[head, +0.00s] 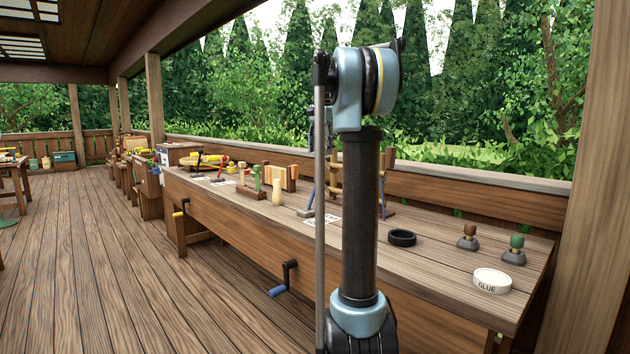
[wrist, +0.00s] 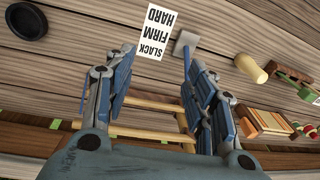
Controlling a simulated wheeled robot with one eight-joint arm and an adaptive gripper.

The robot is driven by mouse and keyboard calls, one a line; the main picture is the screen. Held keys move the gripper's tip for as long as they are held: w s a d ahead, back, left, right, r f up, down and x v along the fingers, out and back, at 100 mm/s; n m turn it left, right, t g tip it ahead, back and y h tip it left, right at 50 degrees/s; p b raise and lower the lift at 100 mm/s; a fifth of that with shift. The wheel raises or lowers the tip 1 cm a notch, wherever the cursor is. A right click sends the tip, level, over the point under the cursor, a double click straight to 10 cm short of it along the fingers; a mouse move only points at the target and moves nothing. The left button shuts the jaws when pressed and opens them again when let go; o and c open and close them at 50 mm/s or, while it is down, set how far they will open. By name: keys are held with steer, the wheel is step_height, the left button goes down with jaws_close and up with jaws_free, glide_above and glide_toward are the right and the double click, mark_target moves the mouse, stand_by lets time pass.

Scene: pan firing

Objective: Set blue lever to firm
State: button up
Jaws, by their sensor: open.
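A white card (wrist: 156,32) reading SLACK, FIRM, HARD lies on the bench in the wrist view; it also shows in the head view (head: 322,220). Beside it is a grey foot (wrist: 187,42) with a thin blue bar, partly hidden by my right finger. I cannot tell whether this bar is the blue lever or which word it stands at. A crank with a blue handle (head: 278,291) hangs on the bench front. My gripper (wrist: 148,85) is open and empty above a frame with pale wooden bars (wrist: 150,103), near the card. My arm hides much of the frame in the head view.
On the bench (head: 440,255) are a black ring (head: 402,238), a glue tub (head: 492,281), two small brushes or stamps (head: 467,238) and a pale peg (head: 277,191). A railing runs behind. The deck (head: 130,270) at left is clear.

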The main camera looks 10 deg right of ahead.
steer(key=w+d+r+m, duration=0.2)
steer(key=w+r+m, duration=0.15)
steer(key=w, duration=0.95)
glide_above(314, 192)
steer(key=w+d, duration=0.2)
steer(key=shift+m, duration=0.25)
step_height(314, 192, down, 18)
steer(key=shift+s+d, duration=0.1)
jaws_close()
